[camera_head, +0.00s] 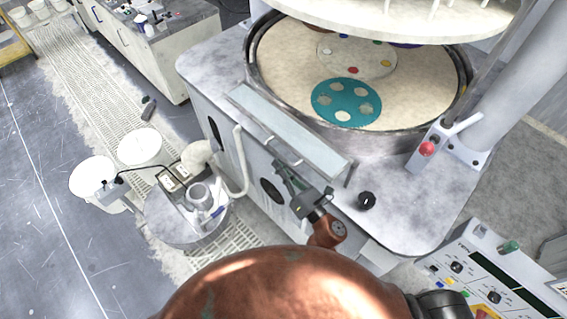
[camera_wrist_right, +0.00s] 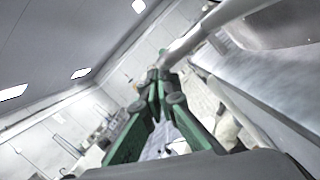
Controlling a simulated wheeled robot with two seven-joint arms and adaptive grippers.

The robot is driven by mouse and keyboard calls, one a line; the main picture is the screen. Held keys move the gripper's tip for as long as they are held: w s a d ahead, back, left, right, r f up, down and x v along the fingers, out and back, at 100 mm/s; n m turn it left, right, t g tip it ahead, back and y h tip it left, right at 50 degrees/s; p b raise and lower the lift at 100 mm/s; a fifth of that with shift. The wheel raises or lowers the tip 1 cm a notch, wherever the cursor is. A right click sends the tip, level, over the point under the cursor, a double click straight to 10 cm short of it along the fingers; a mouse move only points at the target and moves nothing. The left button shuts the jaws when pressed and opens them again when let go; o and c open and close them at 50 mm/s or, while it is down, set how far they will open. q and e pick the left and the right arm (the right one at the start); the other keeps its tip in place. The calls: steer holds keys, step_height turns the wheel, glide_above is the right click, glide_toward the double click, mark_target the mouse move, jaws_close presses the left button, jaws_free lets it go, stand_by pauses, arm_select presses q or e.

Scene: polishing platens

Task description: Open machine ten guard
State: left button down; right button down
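The polishing machine (camera_head: 435,205) has a long pale blue-grey guard panel (camera_head: 290,130) along its front edge, below the round platen (camera_head: 290,70). Thin metal handles (camera_head: 290,160) show on the guard's front side. My right gripper (camera_head: 279,168) is at the nearer handle, in front of the guard. In the right wrist view its green fingers (camera_wrist_right: 157,80) come together at the end of a grey bar (camera_wrist_right: 215,25), which looks like the handle, and seem shut on it. My brown arm hides the lower middle of the head view. My left gripper is not in view. No machine number is readable.
A teal carrier disc (camera_head: 346,103) and a pale one lie on the platen, under a raised white upper plate (camera_head: 400,15). A red button (camera_head: 427,149) sits at right. A control panel (camera_head: 500,275) stands at lower right. Buckets (camera_head: 140,147) and a grey drum stand at left.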

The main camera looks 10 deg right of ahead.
steer(key=b+v, duration=0.2)
steer(key=v, duration=0.8)
steer(key=shift+f, duration=0.15)
